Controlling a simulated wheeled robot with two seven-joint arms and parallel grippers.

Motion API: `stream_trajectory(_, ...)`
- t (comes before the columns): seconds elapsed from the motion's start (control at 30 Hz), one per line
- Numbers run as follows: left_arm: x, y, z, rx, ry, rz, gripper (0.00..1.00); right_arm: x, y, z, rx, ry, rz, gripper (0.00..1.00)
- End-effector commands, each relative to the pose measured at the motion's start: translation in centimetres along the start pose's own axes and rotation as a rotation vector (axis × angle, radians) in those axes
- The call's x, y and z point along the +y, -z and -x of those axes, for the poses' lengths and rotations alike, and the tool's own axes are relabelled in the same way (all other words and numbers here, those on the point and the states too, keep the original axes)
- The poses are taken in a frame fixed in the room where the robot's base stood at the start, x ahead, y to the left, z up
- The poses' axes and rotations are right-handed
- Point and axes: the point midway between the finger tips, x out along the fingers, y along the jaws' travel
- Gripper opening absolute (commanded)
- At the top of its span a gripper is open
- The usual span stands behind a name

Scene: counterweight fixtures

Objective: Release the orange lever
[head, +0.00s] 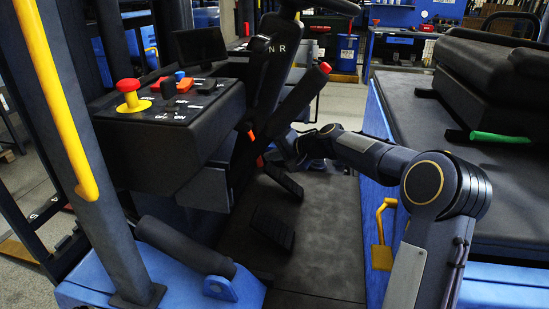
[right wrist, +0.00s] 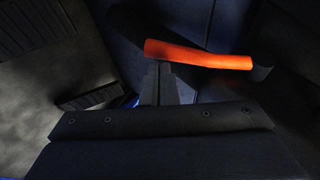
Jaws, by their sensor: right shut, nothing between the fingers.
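The orange lever (right wrist: 198,54) shows in the right wrist view as a bright orange grip lying almost level, with a dark end at its right. My right gripper (right wrist: 160,68) is shut and empty. Its fingertips are just below the left part of the orange grip; I cannot tell whether they touch it. In the head view my right arm reaches forward into the footwell, and the right gripper (head: 278,152) is small and dark beside the console's lower side. Small orange and red parts show near there, but I cannot tell which is the lever. My left gripper is out of view.
A dark console (head: 180,125) with a red knob (head: 128,86) stands at the left. Black pedals (head: 272,228) rise from the floor plate (head: 325,235). A black seat (head: 490,70) with a green-handled lever (head: 498,137) is at the right. A yellow bar (head: 58,95) crosses the left.

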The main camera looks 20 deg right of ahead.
Motion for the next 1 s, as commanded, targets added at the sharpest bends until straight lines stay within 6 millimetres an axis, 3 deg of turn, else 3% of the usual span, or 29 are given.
stream_trajectory(0.77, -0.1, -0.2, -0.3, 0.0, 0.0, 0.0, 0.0, 0.2, -0.4, -0.7, -0.004, -0.001, 0.0, 0.0)
stream_trajectory(1.0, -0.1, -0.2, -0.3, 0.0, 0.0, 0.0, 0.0, 0.1, -0.2, 2.5, 0.003, -0.001, 0.001, 0.0)
